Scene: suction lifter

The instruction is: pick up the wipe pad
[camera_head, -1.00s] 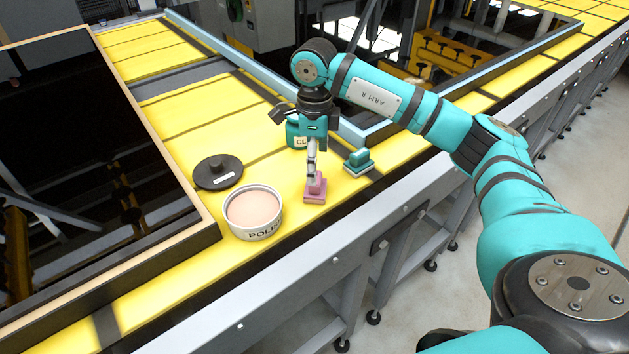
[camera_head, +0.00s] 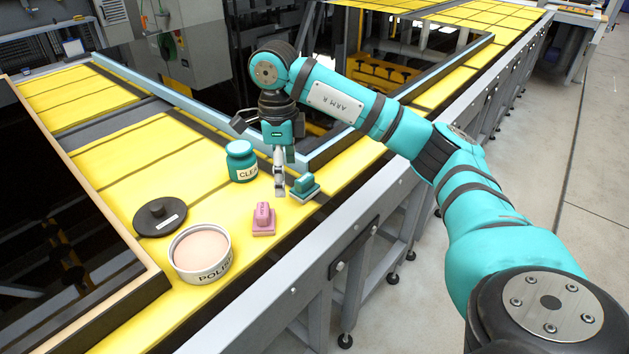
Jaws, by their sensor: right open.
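Two small pads with handles lie on the yellow bench top, and I cannot read which is the wipe pad. The teal pad (camera_head: 308,188) sits near the bench's front edge, with a pale base. The pink pad (camera_head: 264,220) sits left of it and nearer, with unclear lettering on its handle. My right gripper (camera_head: 280,188) points down just left of the teal pad and behind the pink one in the picture. It is open with nothing between its fingers; any contact with the teal pad cannot be told. My left gripper is out of view.
A teal jar (camera_head: 240,161) marked "CLEA" stands left of my right gripper. An open white tub of polish (camera_head: 200,254) and a dark round lid (camera_head: 160,217) stand further left. Framed dark glass panels lie on both sides, one with a blue frame (camera_head: 346,146).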

